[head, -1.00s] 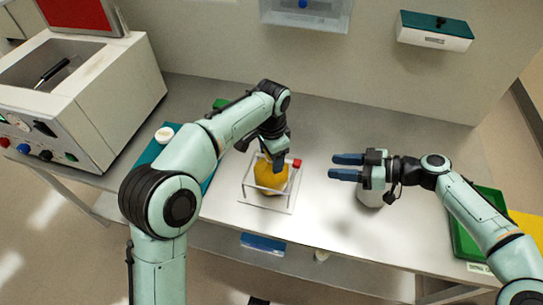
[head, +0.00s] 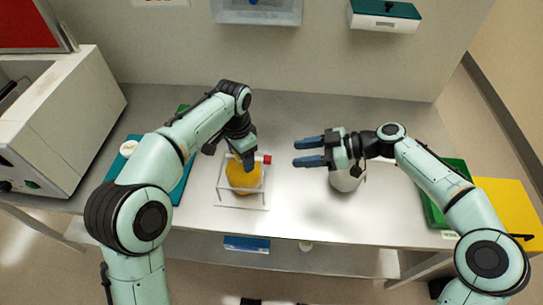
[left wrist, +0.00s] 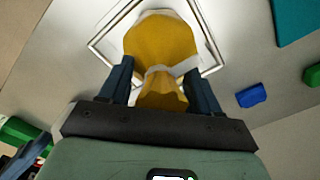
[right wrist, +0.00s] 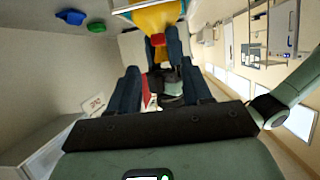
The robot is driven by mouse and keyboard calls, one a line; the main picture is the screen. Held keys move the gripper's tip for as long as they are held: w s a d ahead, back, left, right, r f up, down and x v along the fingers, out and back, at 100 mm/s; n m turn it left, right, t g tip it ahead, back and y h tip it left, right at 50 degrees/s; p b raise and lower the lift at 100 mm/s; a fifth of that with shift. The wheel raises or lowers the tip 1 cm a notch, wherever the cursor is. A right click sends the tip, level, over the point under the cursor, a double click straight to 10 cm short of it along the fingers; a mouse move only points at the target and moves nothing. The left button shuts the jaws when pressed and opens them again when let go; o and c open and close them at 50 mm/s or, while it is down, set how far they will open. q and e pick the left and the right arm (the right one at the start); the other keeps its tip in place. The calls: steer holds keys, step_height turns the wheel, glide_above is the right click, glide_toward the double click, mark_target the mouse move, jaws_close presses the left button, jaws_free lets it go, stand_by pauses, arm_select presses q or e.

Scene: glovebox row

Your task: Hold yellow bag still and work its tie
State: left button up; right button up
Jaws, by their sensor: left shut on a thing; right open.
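The yellow bag (head: 240,178) stands in a clear open frame (head: 225,202) on the bench. My left gripper (head: 248,163) is shut on the bag's gathered neck from above. In the left wrist view the yellow bag (left wrist: 160,42) lies between the two fingers, with a pale band (left wrist: 175,68) around its neck, which I take to be the tie. A small red piece (head: 267,160) sticks out at the bag's right side; it also shows in the right wrist view (right wrist: 158,40). My right gripper (head: 308,152) is open and empty, pointing left, a short gap from the red piece.
A white rounded vessel (head: 345,182) stands under my right gripper. A green tray (head: 433,212) and a yellow sheet (head: 507,205) lie to the right, a teal mat (head: 180,190) to the left. A large box-shaped machine (head: 75,110) stands far left. The back middle of the bench is clear.

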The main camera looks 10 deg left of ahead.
mark_target(269, 159)
steer(key=x, duration=0.8)
steer(key=shift+a+f, duration=0.2)
steer(key=shift+a, duration=0.15)
